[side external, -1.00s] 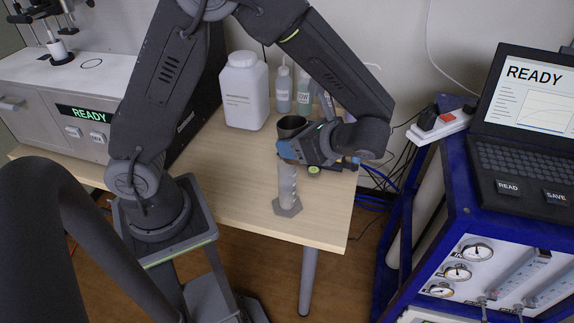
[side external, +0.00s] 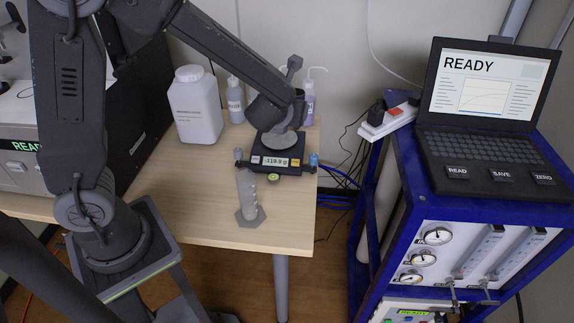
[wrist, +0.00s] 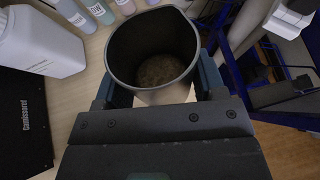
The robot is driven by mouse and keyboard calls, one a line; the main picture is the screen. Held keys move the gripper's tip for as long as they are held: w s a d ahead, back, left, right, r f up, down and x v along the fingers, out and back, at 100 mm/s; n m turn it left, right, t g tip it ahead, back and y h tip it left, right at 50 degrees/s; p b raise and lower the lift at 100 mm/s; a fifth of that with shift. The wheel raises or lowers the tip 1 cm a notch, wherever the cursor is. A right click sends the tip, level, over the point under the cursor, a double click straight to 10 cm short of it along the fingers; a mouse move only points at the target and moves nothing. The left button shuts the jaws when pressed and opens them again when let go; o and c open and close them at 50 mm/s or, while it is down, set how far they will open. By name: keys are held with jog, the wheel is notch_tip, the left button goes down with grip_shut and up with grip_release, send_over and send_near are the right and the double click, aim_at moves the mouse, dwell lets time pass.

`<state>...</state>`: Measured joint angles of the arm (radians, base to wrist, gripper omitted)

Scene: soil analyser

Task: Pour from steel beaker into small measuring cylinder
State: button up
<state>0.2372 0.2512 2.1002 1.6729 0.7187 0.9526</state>
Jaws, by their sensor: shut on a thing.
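The steel beaker shows in the wrist view (wrist: 126,60), open end facing the camera, with brown, grainy-looking material at its bottom. My gripper (wrist: 155,97) is shut on it, with one finger on each side.
The balance (side external: 268,161) reads about -119.3 g, with small items beside it. A white jug (side external: 197,108) and wash bottles (side external: 235,100) stand behind. A blue rack (side external: 385,190) with a laptop (side external: 480,150) is at right. The table left of the cylinder is clear.

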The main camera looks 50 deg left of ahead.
jog(key=m+h, duration=0.1)
jog(key=d+m+t+h, duration=0.1)
jog(key=m+h, duration=0.1)
jog(key=shift+w+d+t, duration=0.2)
jog(key=shift+d+t, duration=0.05)
jog(key=shift+t, duration=0.05)
jog(key=s+a+f+n+g+y, duration=0.1)
jog(key=a+n+y, duration=0.1)
jog(key=s+a+f+n+g+y, duration=0.2)
jog(key=a, duration=0.1)
jog(key=s+a+f+n+g+y, duration=0.1)
jog(key=s+a+n+y, duration=0.1)
jog(key=n, duration=0.1)
jog(key=shift+s+a+f, duration=0.15)
jog(key=shift+a, duration=0.2)
jog(key=s+a+f+n+g+y, duration=0.2)
jog(key=s+a+f+n+g, duration=0.2)
jog(key=s+n+g, duration=0.7)
jog(key=s+d+f+n+g+h, duration=0.2)
jog(key=s+d+n+g+h, duration=0.4)
jog(key=n+g+h, duration=0.65)
jog(key=shift+w+a+r+n+t+h, duration=0.25)
jog(key=shift+w+r+n+t+h, duration=1.1)
jog(key=shift+n+t, duration=2.2)
jog(key=shift+w+a+r+n+t+h, duration=0.2)
jog(key=shift+w+r+n+t+h, duration=0.35)
jog(key=shift+w+n+t+h, duration=2.3)
jog(key=shift+w+a+r+n+t+h, duration=0.4)
jog(key=shift+r+n+t+h, duration=0.85)
jog(key=shift+n+t, duration=3)
